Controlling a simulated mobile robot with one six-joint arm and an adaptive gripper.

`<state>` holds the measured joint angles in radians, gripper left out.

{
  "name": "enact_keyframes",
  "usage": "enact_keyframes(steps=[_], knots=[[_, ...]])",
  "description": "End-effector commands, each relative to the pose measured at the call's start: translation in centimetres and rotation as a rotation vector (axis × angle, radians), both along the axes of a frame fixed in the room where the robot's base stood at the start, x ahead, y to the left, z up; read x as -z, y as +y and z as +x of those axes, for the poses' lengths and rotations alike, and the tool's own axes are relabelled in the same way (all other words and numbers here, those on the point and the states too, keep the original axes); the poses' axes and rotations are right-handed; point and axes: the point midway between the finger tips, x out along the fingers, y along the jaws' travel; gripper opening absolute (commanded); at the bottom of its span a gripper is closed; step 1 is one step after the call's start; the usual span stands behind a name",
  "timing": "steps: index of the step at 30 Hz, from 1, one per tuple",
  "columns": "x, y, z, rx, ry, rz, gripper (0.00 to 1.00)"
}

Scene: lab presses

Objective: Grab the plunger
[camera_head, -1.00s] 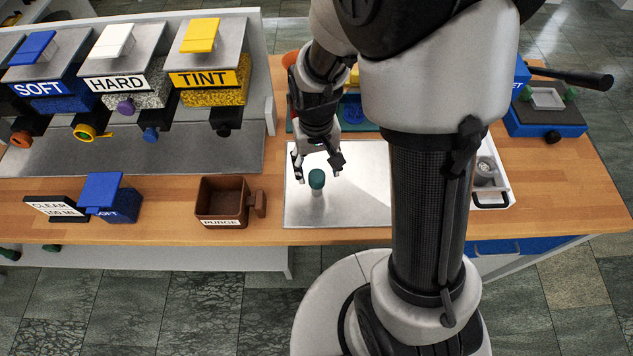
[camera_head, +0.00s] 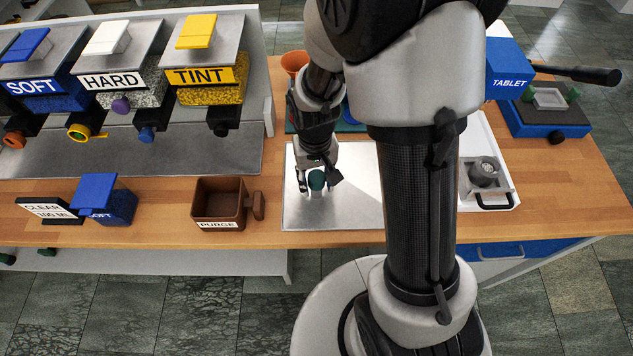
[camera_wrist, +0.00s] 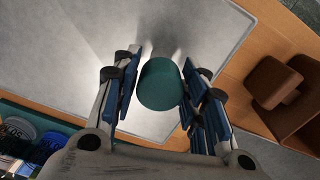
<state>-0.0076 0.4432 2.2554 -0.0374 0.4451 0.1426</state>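The plunger (camera_head: 316,182) has a green round top and a pale lower part, and stands on a metal plate (camera_head: 350,215). My gripper (camera_head: 319,183) is lowered around it, with one finger on each side. In the wrist view the plunger's green top (camera_wrist: 160,84) lies between the blue-padded fingers of my gripper (camera_wrist: 160,95). A gap shows at the left finger, and the right finger is close to the top. I cannot tell if that finger touches it. The plunger's lower part is hidden in the wrist view.
A brown PURGE container (camera_head: 222,203) stands left of the plate, and it also shows in the wrist view (camera_wrist: 290,95). A blue hopper (camera_head: 103,200) is further left. Labelled dispensers (camera_head: 205,75) stand behind. A white tray (camera_head: 490,197) and a blue press (camera_head: 545,118) are right.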

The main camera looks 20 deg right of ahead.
Motion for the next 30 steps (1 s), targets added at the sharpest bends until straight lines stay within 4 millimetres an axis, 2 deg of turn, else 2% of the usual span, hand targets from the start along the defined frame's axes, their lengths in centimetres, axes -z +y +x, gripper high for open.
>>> enact_keyframes(steps=[2,15,24,30], knots=[[0.0,0.0,0.0,0.0,0.0,0.0,0.32],[0.0,0.0,0.0,0.0,0.0,0.0,0.02],[-0.3,0.0,0.0,0.0,-0.001,0.0,0.02],[-2.2,0.0,0.1,0.0,-0.004,0.0,0.02]])
